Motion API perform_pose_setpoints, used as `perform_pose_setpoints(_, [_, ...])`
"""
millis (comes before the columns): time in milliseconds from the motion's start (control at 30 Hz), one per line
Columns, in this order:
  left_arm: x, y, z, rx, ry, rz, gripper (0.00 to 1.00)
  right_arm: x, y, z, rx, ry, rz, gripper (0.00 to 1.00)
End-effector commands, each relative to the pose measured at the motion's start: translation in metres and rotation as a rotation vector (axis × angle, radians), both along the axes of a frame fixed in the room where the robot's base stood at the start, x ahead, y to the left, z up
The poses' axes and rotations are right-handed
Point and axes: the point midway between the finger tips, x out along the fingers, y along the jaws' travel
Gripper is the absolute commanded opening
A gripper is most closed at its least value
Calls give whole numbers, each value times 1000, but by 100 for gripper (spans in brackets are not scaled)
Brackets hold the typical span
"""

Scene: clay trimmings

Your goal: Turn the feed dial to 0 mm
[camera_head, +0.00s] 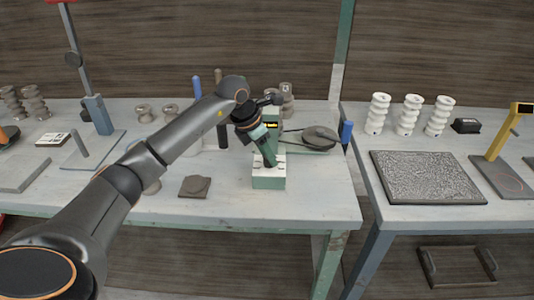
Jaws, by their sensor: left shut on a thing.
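A small green machine with a pale front block (268,182) stands near the front edge of the left table. My left arm reaches in from the left, and its gripper (270,161) points down at the machine's front, just above the block. The gripper is shut on what looks like the feed dial. The dial is mostly hidden behind the fingers, and its reading cannot be made out. A small black display with yellow marks (272,125) shows on the machine behind the wrist. My right gripper is not in view.
A round grey wheel (320,137) sits right of the machine, by a blue handle (347,131). A flat brown piece (195,186) lies left of it. A textured grey mat (425,177) and several white spools (408,115) are on the right table. A gap separates the tables.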

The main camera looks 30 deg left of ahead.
Motion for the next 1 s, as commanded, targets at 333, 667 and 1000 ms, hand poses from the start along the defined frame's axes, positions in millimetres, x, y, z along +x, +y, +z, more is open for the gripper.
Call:
perform_pose_setpoints(333, [0,0,1,0,0,5,0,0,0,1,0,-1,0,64])
perform_pose_setpoints(667, [0,-1,2,1,-1,125,0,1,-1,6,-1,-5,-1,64])
perform_pose_setpoints(1000, [0,-3,2,2,-3,420,0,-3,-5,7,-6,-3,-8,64])
